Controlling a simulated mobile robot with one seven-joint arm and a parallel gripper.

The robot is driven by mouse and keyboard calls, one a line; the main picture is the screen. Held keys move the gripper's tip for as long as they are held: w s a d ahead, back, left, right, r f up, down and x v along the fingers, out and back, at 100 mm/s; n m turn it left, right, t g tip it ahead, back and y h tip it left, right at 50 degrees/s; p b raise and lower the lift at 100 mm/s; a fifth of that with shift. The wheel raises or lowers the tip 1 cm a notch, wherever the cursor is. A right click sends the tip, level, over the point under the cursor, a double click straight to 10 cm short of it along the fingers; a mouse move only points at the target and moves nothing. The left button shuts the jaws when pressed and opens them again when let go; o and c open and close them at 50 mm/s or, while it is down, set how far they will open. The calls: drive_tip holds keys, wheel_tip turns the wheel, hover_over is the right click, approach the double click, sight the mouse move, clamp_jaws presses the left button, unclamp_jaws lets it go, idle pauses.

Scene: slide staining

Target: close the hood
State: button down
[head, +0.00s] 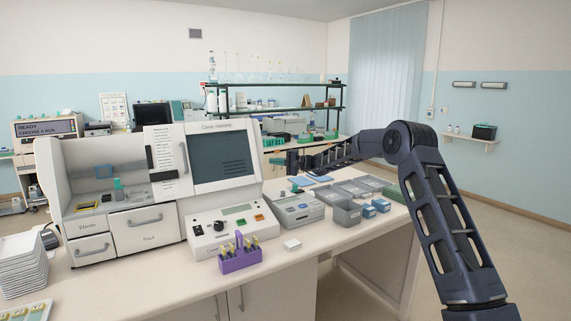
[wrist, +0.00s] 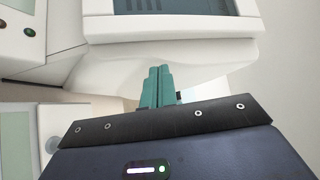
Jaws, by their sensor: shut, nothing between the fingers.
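The white slide stainer (head: 130,220) stands on the left of the bench in the head view. Its left chamber (head: 95,180) is open at the front, with a small green-topped bottle inside. A printed white panel (head: 160,150) and an upright grey handle (head: 183,158) sit between the chamber and the dark screen (head: 220,157). I cannot tell for certain which part is the hood. My arm reaches in from the right, its end right of the stainer. In the wrist view my gripper (wrist: 159,75) has its teal fingers together and empty, near a white housing with a screen.
A control box (head: 225,232) and a purple rack (head: 240,258) stand before the stainer. A grey device (head: 297,210), trays (head: 350,187) and blue boxes (head: 375,207) lie to the right. White stacked trays (head: 22,262) stand at far left. The front right bench edge is fairly clear.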

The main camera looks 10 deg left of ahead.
sight(258, 162)
drive_tip(key=shift+s+a, duration=1.4)
drive_tip(key=shift+a, duration=0.2)
